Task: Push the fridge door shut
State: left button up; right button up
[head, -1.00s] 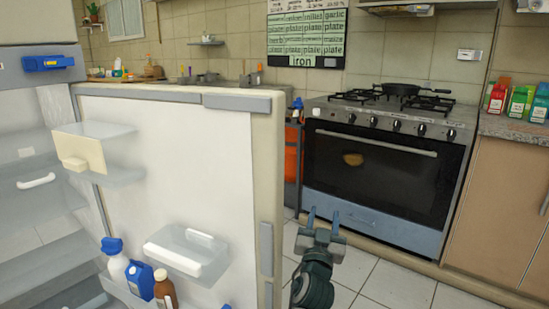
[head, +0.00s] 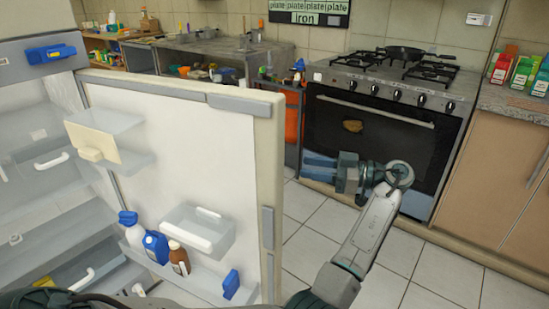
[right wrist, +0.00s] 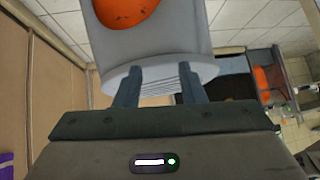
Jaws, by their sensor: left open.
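The fridge door (head: 190,130) stands open in the head view, its white inner side and shelves facing me. Its free edge (head: 268,190) is at the right. My left gripper (head: 306,168) is right of that edge, beyond the door's outer side. Its fingers point left toward the door, open and empty, with a visible gap in the picture between them and the edge. The fridge body (head: 35,120) is at the left. My right gripper (right wrist: 157,75) shows in the right wrist view, fingers apart, overlapping a grey round container (right wrist: 155,50) with something orange. Contact there is unclear.
Door shelves hold bottles, including a brown one (head: 179,258) and a blue one (head: 157,246). A stove (head: 390,115) with a black pan (head: 404,53) stands behind my left gripper. Tiled floor (head: 420,270) is clear at the lower right.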

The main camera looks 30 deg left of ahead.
pick_arm(q)
jog(key=p+x, duration=0.1)
jog(key=x, duration=0.9)
jog(key=shift+d+f, duration=0.1)
jog(key=shift+f, duration=0.05)
grip_shut()
